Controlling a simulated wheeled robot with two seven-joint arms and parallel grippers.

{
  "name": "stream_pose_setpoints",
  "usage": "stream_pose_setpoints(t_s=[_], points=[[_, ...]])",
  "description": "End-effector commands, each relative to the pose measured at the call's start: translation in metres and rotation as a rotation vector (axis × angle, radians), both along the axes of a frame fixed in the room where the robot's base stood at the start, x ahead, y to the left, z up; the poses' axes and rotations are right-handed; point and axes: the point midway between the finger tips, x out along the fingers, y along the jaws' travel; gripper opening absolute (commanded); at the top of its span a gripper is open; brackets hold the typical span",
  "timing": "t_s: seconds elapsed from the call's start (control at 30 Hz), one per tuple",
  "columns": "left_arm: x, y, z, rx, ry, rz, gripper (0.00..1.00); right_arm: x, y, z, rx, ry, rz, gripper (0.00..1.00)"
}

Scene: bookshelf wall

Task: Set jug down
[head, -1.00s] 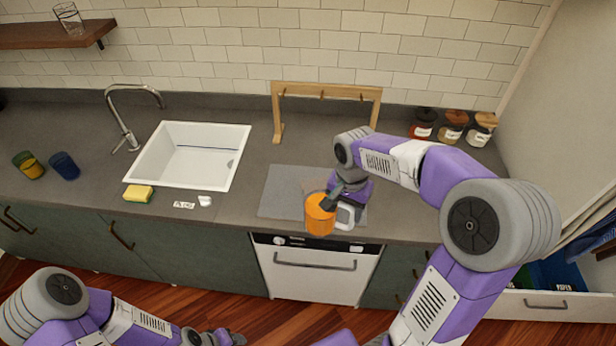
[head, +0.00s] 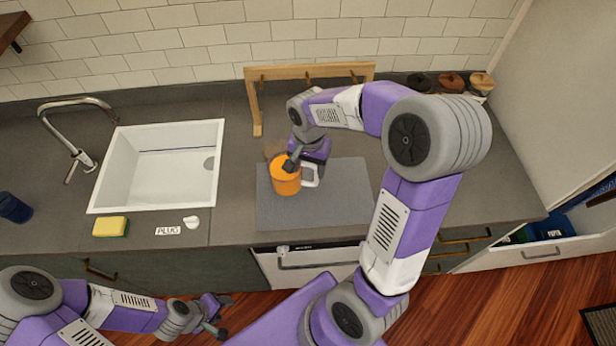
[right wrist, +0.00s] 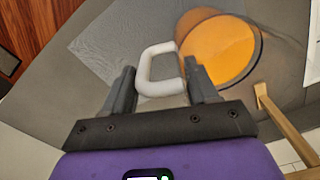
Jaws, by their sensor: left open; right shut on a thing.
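The jug (head: 286,180) is an orange cylinder with a white handle (head: 310,175), and it looks upright. It appears over the left part of the grey mat (head: 335,207) on the counter. I cannot tell whether its base touches the mat. My right gripper (head: 298,158) is shut on the jug's handle. In the right wrist view the white handle (right wrist: 147,70) is between the fingers, beside the jug's round orange top (right wrist: 222,50). My left gripper (head: 216,316) is open and empty, low in front of the counter.
A wooden rack (head: 254,105) stands behind the mat. The white sink (head: 105,190) is to the left, with a sponge (head: 111,227), a PLUG label (head: 168,231) and a white plug (head: 191,222) in front. The right part of the mat is clear. Jars (head: 451,83) stand back right.

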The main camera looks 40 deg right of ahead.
Motion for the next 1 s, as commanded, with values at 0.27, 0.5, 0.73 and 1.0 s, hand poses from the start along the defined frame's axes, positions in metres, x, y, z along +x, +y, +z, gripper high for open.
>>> stream_pose_setpoints(t_s=[0.27,0.5,0.73,1.0], points=[[0.0,0.0,-0.004,0.0,-0.001,0.0,0.52,0.0,0.0,-0.026,0.0,-0.001,0.001,0.0],[0.0,0.0,-0.007,0.0,-0.001,0.0,0.52,0.001,0.0,-0.051,0.001,-0.004,-0.001,0.0],[0.0,0.0,-0.006,0.0,-0.001,0.0,0.52,0.001,0.0,-0.051,0.001,-0.006,0.0,0.0],[0.0,0.0,-0.009,0.0,-0.001,0.0,0.52,0.0,0.0,-0.055,0.001,-0.001,0.0,0.72]])
